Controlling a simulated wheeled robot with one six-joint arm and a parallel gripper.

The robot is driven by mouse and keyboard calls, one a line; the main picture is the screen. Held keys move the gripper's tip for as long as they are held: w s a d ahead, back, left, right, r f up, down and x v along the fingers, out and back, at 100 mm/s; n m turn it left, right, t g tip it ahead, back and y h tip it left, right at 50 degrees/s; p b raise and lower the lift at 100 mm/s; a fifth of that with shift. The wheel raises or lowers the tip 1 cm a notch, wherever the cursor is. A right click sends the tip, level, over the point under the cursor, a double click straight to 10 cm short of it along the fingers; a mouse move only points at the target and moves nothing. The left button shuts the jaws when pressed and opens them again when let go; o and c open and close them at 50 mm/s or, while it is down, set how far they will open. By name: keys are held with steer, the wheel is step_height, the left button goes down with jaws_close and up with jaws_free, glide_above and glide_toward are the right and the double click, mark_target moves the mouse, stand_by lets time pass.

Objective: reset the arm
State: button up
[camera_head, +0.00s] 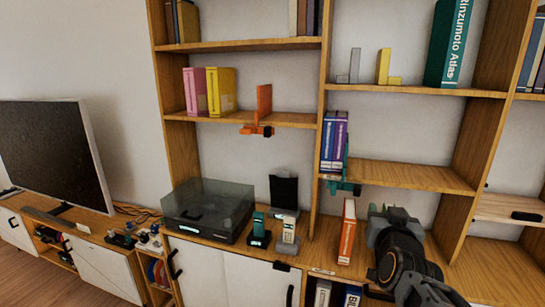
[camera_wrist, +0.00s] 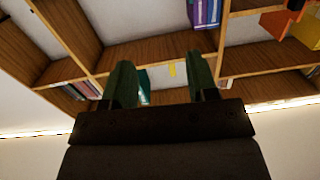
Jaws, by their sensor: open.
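My gripper (camera_wrist: 161,82) shows in the wrist view as two dark green fingers, spread wide apart, with nothing between them that they touch. Shelves of the bookcase show well beyond the fingers. In the head view my dark arm (camera_head: 398,250) rises at the lower right, in front of the bookcase's lower section.
A wooden bookcase (camera_head: 320,80) fills the back. An orange-and-white book (camera_head: 347,232) stands on the cabinet top left of my arm. A turntable (camera_head: 208,208) and small devices (camera_head: 286,230) stand further left. A television (camera_head: 55,150) is at far left.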

steer(key=s+a+f+n+g+y, duration=0.1)
steer(key=a+f+g+y, duration=0.15)
steer(key=f, duration=0.25)
steer(key=s+a+f+g+y, duration=0.1)
steer(key=f+g, duration=0.2)
steer(key=f, duration=0.2)
steer(key=s+a+f+n+g, duration=0.1)
steer(key=s+a+f+g, duration=0.1)
steer(key=s+f+g, duration=0.1)
steer(key=s+a+f+n+g+y, duration=0.1)
steer(key=s+a+f+g, duration=0.2)
steer(key=s, duration=0.5)
steer(key=shift+a+f+g+p, duration=0.15)
steer(key=shift+f+g+p, duration=0.2)
steer(key=shift+f+g, duration=0.5)
stand_by(0.6)
steer(key=shift+c, duration=0.6)
steer(key=shift+a+n, duration=0.1)
steer(key=shift+n, duration=0.2)
